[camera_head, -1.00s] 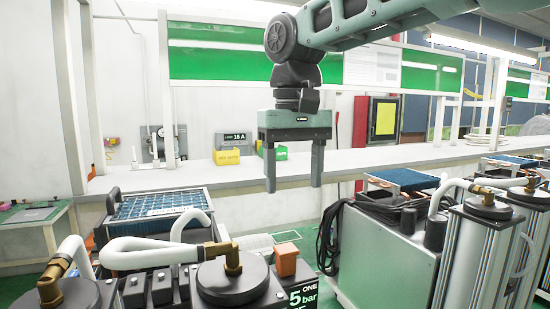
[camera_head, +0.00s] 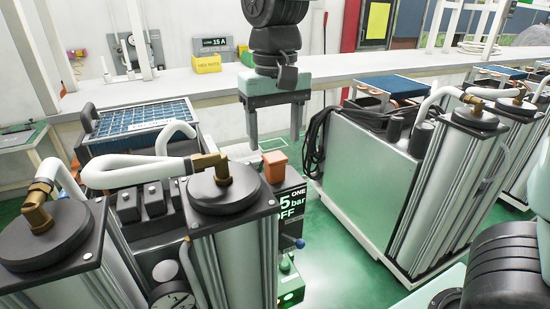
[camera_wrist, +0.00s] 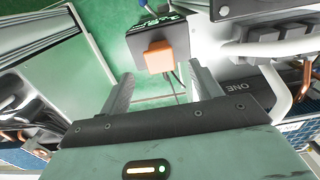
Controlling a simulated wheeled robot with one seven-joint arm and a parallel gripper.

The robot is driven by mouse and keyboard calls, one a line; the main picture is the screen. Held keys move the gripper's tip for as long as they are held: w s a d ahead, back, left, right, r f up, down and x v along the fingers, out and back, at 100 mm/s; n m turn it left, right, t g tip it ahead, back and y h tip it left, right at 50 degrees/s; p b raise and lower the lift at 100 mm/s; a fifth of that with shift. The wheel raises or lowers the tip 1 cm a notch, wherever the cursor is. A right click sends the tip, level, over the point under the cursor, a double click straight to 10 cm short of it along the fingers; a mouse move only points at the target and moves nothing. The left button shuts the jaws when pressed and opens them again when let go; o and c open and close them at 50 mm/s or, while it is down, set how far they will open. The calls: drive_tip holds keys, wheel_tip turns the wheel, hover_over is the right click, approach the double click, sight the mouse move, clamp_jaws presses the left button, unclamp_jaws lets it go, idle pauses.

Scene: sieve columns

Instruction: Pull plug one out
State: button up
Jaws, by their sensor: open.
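An orange-brown plug (camera_head: 274,166) sits on top of the black box (camera_head: 289,204) marked "ONE", "5 bar" and "OFF", beside the near column unit. I take it as plug one. It also shows in the wrist view (camera_wrist: 158,57), beyond my fingertips and between their lines. My gripper (camera_head: 275,133) hangs pointing down, open and empty, just above the plug in the head picture. In the wrist view my gripper (camera_wrist: 160,84) has its two fingers spread, with the plug apart from both. How far the plug is below the fingertips is hard to tell.
Two silver columns with black caps (camera_head: 223,185) and a white hose (camera_head: 125,173) stand left of the plug. A silver cabinet (camera_head: 370,185) stands to the right, with green floor (camera_head: 335,255) between. A long white bench (camera_head: 350,72) runs behind.

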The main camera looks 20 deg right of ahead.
sight(275, 156)
wheel_tip(275, 156, down, 7)
drive_tip(key=shift+f+p, duration=0.15)
drive_tip(key=shift+p, duration=0.6)
drive_tip(key=c, duration=1)
drive_tip(key=shift+c, duration=0.8)
drive_tip(key=shift+r+p, duration=1.3)
drive_tip(key=shift+r, duration=0.15)
drive_tip(key=o, duration=1.2)
drive_tip(key=shift+c, duration=0.2)
wheel_tip(275, 156, up, 17)
drive_tip(key=b, duration=0.4)
drive_tip(key=shift+r+b, duration=0.2)
drive_tip(key=shift+b, duration=0.1)
